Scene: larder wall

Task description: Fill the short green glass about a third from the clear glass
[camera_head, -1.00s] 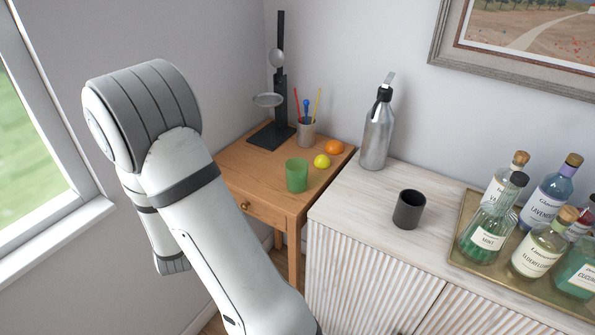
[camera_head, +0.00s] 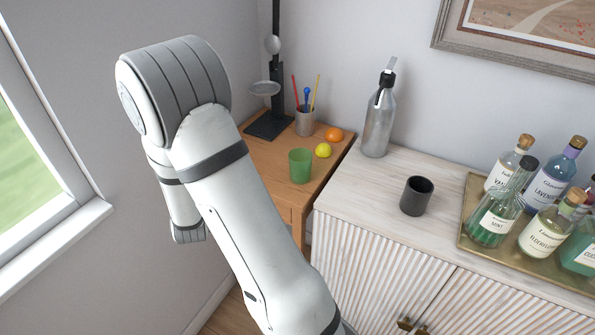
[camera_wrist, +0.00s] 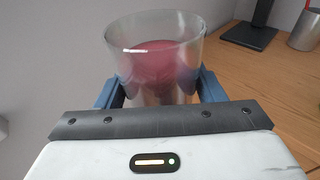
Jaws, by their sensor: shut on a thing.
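The short green glass (camera_head: 300,166) stands upright on the small wooden table in the head view, near the table's front right part. My gripper (camera_wrist: 157,92) shows in the wrist view, its blue fingers shut on the clear glass (camera_wrist: 155,38). The clear glass holds a dark pink-red liquid and looks roughly upright. Its lower part is hidden behind the gripper body. In the head view, my arm hides the gripper and the clear glass. The green glass is not visible in the wrist view.
On the wooden table (camera_head: 262,160) stand a yellow ball-like fruit (camera_head: 323,150), an orange (camera_head: 334,134), a cup with coloured sticks (camera_head: 305,122) and a black stand (camera_head: 269,125). The white cabinet beside it holds a steel bottle (camera_head: 378,125), a dark cup (camera_head: 416,196) and a bottle tray (camera_head: 474,205).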

